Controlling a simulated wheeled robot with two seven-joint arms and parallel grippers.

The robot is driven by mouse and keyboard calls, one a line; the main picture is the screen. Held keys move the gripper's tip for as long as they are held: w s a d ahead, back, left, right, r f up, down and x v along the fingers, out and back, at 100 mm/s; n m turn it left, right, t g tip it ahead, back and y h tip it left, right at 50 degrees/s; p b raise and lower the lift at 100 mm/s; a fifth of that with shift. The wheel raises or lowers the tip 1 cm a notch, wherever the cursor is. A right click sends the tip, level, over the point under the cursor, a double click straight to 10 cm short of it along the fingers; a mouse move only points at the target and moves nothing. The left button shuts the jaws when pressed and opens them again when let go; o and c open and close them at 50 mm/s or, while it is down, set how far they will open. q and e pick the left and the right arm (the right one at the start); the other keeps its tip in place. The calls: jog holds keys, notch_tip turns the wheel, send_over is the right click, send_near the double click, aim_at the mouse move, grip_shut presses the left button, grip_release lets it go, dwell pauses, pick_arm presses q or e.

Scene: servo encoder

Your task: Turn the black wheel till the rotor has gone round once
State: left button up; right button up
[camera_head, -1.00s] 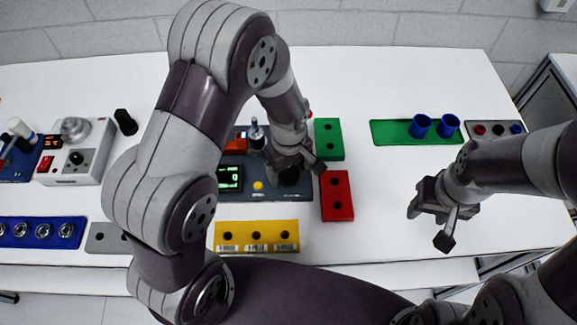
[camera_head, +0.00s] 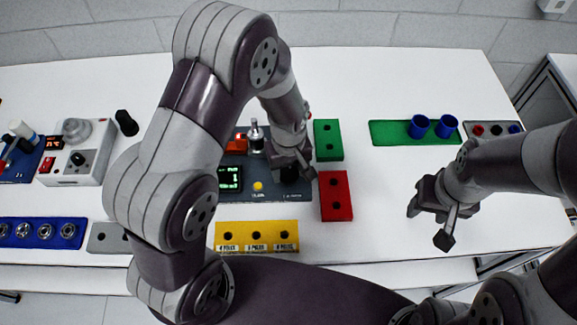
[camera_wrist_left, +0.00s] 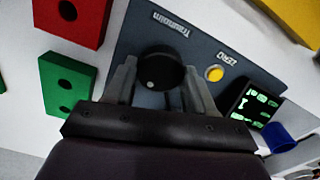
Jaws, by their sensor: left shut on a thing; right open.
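The black wheel (camera_wrist_left: 160,72) is a round dark knob with a pale dot on the dark panel (camera_wrist_left: 240,48). My left gripper (camera_wrist_left: 158,84) is shut on it, one finger at each side. In the head view, my left gripper (camera_head: 291,170) partly covers the wheel and panel. A dark post with a silver top (camera_head: 256,134) stands behind on the panel; I cannot tell how any rotor is turned. A small screen (camera_head: 230,178) shows green characters, and a yellow button (camera_head: 258,186) sits beside it. My right gripper (camera_head: 444,218) is open and empty, above the table at right.
Green (camera_head: 328,140) and red (camera_head: 336,196) blocks with holes stand right of the panel. A yellow block (camera_head: 257,236) lies in front. A green tray (camera_head: 390,133) with blue cups is at the back right. The table between there and the front is clear.

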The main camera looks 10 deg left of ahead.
pick_arm(q)
jog(key=m+p, duration=0.1)
jog(key=m, duration=0.3)
jog(key=shift+w+r+m, duration=0.1)
jog(key=shift+r+m, duration=0.05)
jog(key=shift+m, duration=0.15)
jog(key=m+p, duration=0.1)
jog(key=m, duration=0.3)
jog(key=shift+d+m, duration=0.1)
jog(key=shift+m, duration=0.2)
jog(key=m+p, duration=0.1)
jog(key=m, duration=0.3)
jog(key=shift+m, duration=0.3)
jog(key=m, duration=0.4)
jog(key=shift+m+p, duration=0.3)
jog(key=shift+p, duration=0.1)
jog(key=o, duration=1)
jog(key=shift+o, duration=0.2)
